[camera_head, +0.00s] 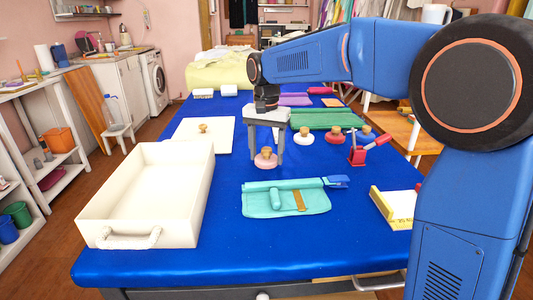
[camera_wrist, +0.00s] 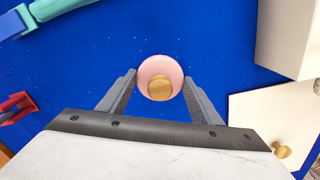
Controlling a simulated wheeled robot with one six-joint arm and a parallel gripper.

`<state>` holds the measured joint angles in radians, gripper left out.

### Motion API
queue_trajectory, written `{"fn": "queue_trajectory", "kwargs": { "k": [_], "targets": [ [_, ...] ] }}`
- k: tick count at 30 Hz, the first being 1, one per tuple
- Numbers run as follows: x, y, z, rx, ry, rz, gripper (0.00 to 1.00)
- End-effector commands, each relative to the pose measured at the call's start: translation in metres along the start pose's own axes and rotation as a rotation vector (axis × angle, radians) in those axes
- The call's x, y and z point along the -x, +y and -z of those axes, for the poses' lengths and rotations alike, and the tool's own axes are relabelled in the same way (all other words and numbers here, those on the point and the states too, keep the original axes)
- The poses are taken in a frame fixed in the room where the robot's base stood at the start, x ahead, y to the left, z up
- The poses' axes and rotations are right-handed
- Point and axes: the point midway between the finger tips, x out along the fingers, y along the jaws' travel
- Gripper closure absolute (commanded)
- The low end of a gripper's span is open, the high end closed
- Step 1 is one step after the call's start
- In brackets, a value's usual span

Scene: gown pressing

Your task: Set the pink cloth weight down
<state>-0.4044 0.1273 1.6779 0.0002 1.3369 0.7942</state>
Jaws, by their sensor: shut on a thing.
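The pink cloth weight (camera_head: 265,161) is a round pink disc with a wooden knob. It is at the lower ends of my gripper's fingers (camera_head: 266,150), over the blue-covered table (camera_head: 215,240). In the wrist view the pink weight (camera_wrist: 147,66) sits between the two grey fingertips of my gripper (camera_wrist: 160,82), with its knob towards the camera. My gripper is shut on it. I cannot tell whether its base touches the cloth or hangs slightly above it.
A large cream tray (camera_head: 85,215) stands on the left, with a white board (camera_head: 222,135) behind it. A folded teal cloth (camera_head: 260,205) lies in front. A red clamp-like tool (camera_head: 357,154), a white weight (camera_head: 304,138) and a red weight (camera_head: 333,139) are to the right. Blue surface is bare around the pink weight.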

Motion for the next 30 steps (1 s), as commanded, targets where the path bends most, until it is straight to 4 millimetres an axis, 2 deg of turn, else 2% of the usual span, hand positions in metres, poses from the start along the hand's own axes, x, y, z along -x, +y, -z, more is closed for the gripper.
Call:
{"fn": "queue_trajectory", "kwargs": {
  "k": [10,11,13,23,26,30],
  "targets": [
    [-0.002,0.0,0.0,0.0,0.001,0.001,0.8],
    [-0.003,0.0,0.0,0.0,0.0,0.0,0.39],
    [-0.003,0.0,0.0,0.0,0.0,0.0,0.23],
    [-0.001,0.0,0.0,0.0,0.001,0.001,0.23],
    [0.006,-0.001,0.001,0.0,0.002,0.002,0.23],
    [0.025,-0.001,0.001,0.0,0.003,0.003,0.23]
  ]
}}
